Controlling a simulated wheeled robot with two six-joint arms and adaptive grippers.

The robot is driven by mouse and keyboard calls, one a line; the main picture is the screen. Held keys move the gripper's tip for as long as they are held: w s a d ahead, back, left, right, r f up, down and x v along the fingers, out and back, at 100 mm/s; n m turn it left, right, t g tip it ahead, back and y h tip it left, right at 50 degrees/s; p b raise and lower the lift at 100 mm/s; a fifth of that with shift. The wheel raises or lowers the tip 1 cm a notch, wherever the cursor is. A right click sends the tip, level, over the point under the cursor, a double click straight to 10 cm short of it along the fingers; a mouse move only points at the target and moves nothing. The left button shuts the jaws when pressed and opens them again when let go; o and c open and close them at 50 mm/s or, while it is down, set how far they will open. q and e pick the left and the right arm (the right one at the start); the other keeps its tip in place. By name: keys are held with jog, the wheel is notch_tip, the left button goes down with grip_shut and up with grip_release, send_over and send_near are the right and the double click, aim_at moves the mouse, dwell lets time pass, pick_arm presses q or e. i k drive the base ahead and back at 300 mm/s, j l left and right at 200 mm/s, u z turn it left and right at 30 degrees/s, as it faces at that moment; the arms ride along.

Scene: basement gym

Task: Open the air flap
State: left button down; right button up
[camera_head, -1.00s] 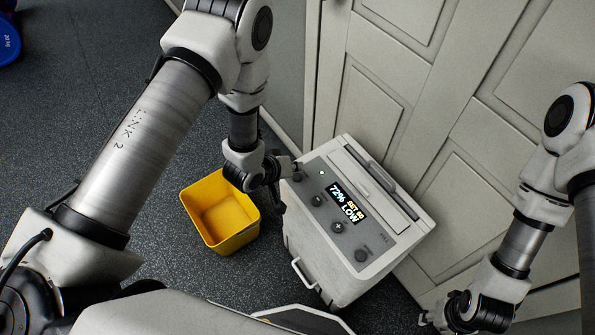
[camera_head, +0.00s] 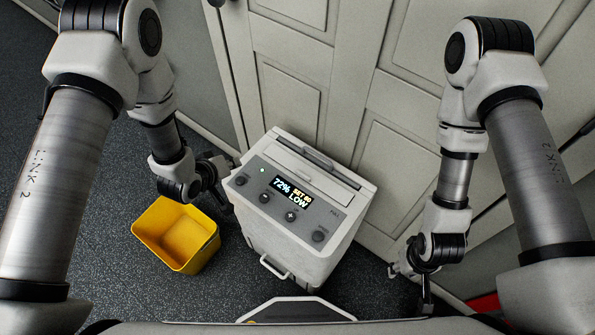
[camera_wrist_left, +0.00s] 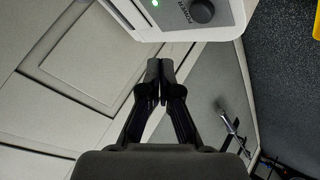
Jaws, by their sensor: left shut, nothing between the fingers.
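The white dehumidifier-like machine (camera_head: 285,235) stands on the floor, its grey panel showing a lit display (camera_head: 291,192). Its air flap (camera_head: 312,173) is a pale strip across the top behind the panel, beside a dark slot (camera_head: 306,152); it looks closed. My left gripper (camera_head: 226,166) is at the machine's left end, near the panel's left corner. In the left wrist view its fingertips (camera_wrist_left: 161,66) are together and empty, below the edge carrying the POWER knob (camera_wrist_left: 201,11); the flap is out of that view. My right gripper (camera_head: 408,277) hangs right of the machine; its jaw opening is unclear.
A yellow bin (camera_head: 176,235) stands on the dark floor left of the machine, below my left gripper. Pale panelled doors (camera_head: 385,165) rise close behind the machine. Open floor lies left of the bin. A small red thing (camera_head: 484,303) shows at lower right.

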aim_at(340, 195)
jog(key=j+z, duration=0.2)
jog(key=z, duration=0.2)
jog(key=j+z, duration=0.2)
jog(key=z, duration=0.2)
jog(key=k+j+z, duration=0.1)
jog(key=z, duration=0.3)
